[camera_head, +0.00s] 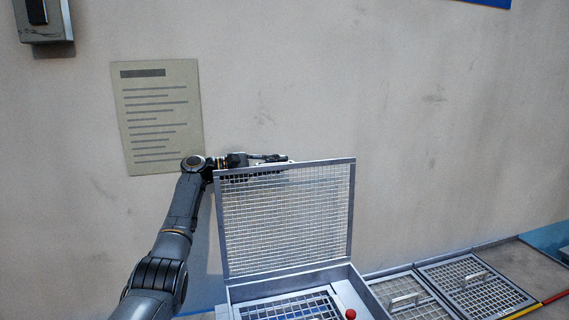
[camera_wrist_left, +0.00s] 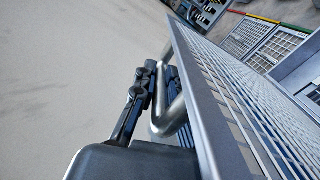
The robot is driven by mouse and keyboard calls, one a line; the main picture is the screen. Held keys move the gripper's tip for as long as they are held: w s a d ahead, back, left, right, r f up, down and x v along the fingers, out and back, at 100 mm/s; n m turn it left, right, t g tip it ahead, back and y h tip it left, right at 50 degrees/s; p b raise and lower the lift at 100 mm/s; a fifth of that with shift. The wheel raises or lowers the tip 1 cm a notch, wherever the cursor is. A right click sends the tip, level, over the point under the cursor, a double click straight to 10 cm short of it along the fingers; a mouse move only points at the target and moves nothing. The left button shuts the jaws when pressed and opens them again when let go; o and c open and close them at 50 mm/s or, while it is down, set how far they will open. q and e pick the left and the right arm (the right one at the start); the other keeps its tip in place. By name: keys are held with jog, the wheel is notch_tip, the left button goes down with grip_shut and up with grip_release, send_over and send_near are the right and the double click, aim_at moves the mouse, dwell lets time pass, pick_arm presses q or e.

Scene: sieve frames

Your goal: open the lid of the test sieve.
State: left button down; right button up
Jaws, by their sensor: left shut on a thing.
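The test sieve's mesh lid (camera_head: 285,222) stands raised, almost upright, at the back of its box (camera_head: 366,297) in the head view. The lid's grey frame and mesh also show in the left wrist view (camera_wrist_left: 207,110). My left gripper (camera_head: 284,158) is behind the lid's top edge, partly hidden by it. In the left wrist view, my left gripper (camera_wrist_left: 160,85) is shut on the lid's metal handle (camera_wrist_left: 170,118), a bent bar beside the frame. My right gripper is in neither view.
Two mesh frames with handles (camera_head: 405,299) (camera_head: 476,279) lie flat to the right of the box. A red knob (camera_head: 350,314) sits at the box's front. A wall (camera_head: 440,130) with a posted sheet (camera_head: 158,117) stands close behind the lid and my arm.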

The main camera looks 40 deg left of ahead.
pick_arm(q)
jog(key=shift+d, duration=0.1)
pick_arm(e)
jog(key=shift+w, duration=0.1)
pick_arm(q)
jog(key=c, duration=1.4)
grip_release()
jog(key=shift+o, duration=0.2)
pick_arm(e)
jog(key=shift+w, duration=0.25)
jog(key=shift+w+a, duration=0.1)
pick_arm(q)
jog(key=v, duration=1.2)
jog(key=shift+s, duration=0.1)
